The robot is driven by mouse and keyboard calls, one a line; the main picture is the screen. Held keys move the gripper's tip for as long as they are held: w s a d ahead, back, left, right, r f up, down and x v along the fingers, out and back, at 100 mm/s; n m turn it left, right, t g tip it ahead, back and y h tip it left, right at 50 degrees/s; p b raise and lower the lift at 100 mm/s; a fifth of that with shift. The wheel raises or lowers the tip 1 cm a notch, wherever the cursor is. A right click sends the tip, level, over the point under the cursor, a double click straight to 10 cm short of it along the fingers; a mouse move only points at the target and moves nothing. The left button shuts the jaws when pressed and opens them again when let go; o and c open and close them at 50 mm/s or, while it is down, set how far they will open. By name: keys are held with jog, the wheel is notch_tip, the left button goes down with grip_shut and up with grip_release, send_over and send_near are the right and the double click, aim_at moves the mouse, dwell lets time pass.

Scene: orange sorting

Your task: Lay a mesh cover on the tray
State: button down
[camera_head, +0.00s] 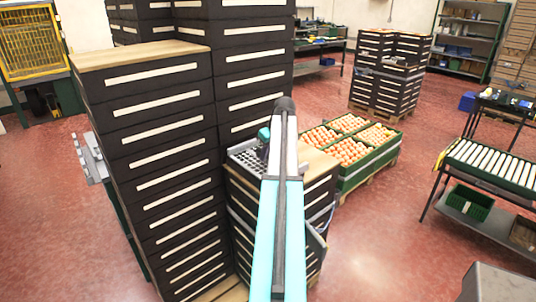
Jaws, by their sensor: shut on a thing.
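My arm rises through the middle of the view and hides part of the scene. My gripper (262,152), small and dark below a teal wrist part, shows just left of the arm; its fingertips are too small to make out. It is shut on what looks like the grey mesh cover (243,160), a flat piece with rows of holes. The cover is over the left part of the top of a low stack of black trays (318,180). I cannot tell whether it touches the top tray. The arm hides the cover's right side.
Tall stacks of black trays (150,130) stand close on the left and behind. Green crates of oranges (362,168) stand on a pallet behind right. A roller conveyor (495,163) is at the right. The red floor (385,235) between is clear.

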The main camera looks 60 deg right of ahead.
jog(key=c, duration=1.6)
grip_release()
jog(key=shift+c, duration=0.2)
jog(key=shift+r, duration=0.15)
jog(key=b+v, duration=0.3)
jog(key=v, duration=1)
jog(key=shift+r, duration=0.25)
notch_tip(320, 180, up, 8)
jog(key=p, duration=0.4)
jog(key=shift+p, duration=0.35)
